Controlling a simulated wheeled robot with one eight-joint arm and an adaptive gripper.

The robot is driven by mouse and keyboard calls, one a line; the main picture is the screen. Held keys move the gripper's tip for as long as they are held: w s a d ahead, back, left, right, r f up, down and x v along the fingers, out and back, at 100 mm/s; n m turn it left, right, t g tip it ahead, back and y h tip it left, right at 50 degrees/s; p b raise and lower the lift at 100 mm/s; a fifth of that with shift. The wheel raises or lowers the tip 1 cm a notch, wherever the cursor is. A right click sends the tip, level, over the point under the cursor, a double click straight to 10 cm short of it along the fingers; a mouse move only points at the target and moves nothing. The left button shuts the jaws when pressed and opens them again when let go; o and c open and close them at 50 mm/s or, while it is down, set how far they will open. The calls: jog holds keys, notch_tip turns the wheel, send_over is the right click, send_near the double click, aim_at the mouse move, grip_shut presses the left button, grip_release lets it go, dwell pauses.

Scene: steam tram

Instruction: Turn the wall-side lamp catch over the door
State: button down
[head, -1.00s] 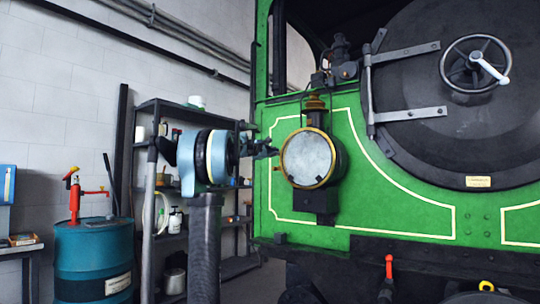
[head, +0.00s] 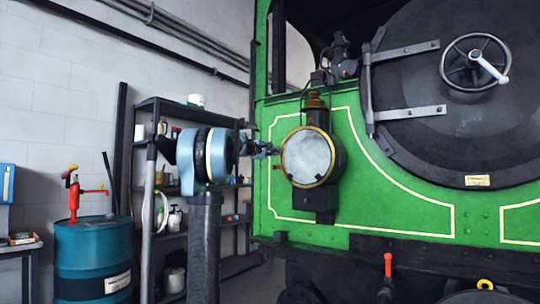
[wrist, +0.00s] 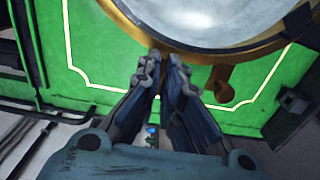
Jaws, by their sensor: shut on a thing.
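The lamp (head: 308,158) is round, with a pale glass door in a brass rim, and hangs on the green tram front. The glass also shows at the top of the wrist view (wrist: 215,15). My gripper (head: 272,149) is at the lamp's wall-side edge, on the left. In the wrist view its fingertips (wrist: 163,58) are close together at the brass rim (wrist: 195,52), shut on the wall-side catch, which the fingers mostly hide. A brown round-ended piece (wrist: 222,86) shows just right of the fingertips; I cannot tell what it is.
A dark shelf rack (head: 190,108) with bottles and tins stands behind my arm at the left wall. A blue drum (head: 93,258) with a red pump is farther left. The smokebox door (head: 455,140) with its handwheel is right of the lamp.

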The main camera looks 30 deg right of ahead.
jog(key=shift+w+r, duration=0.15)
jog(key=shift+w, duration=0.1)
jog(key=c, duration=1.8)
grip_release()
jog(key=shift+o, duration=0.2)
jog(key=shift+s, duration=0.1)
jog(key=v, duration=1.2)
jog(key=shift+f, duration=0.25)
jog(key=s+a+f+m+g+y, duration=0.1)
jog(key=s+a+f+y, duration=0.4)
jog(key=s+a+f, duration=0.7)
jog(key=s+a+f+m+g+y, duration=0.1)
jog(key=s+a+f+y, duration=0.5)
jog(key=f, duration=2.3)
jog(key=s+a+f+m+g+y, duration=0.2)
jog(key=s+a+f+y, duration=0.3)
jog(key=s+a+f, duration=1.3)
jog(key=a+f, duration=0.3)
jog(key=a, duration=0.3)
jog(key=shift+f+g+y, duration=0.2)
jog(key=shift+g+y, duration=0.1)
